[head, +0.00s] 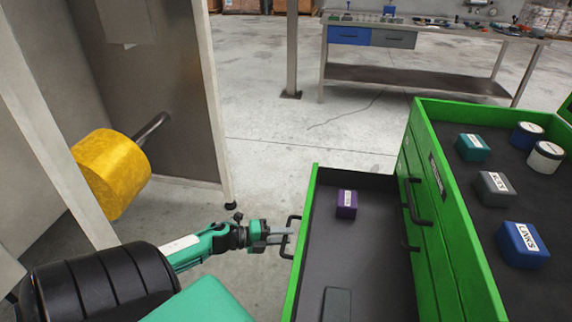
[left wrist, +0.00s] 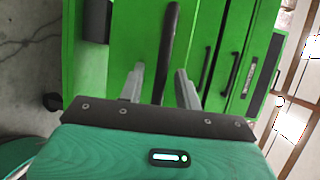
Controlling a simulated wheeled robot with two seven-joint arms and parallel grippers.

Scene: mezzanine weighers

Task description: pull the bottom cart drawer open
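The green cart (head: 436,190) stands at the right in the head view. A low drawer (head: 376,275) is pulled well out of it, below shut drawer fronts with black handles. My left gripper (head: 284,234) is at the black handle (head: 290,238) of the pulled-out drawer. In the left wrist view its two fingers (left wrist: 160,70) stand apart, one on each side of the black handle (left wrist: 169,42), with gaps showing beside the bar. My right gripper is not in view.
The drawer holds a purple box (head: 346,204) and a dark grey box (head: 337,304). Labelled boxes and round tins lie on the cart top. A yellow roll (head: 113,172) on a bar juts out at the left.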

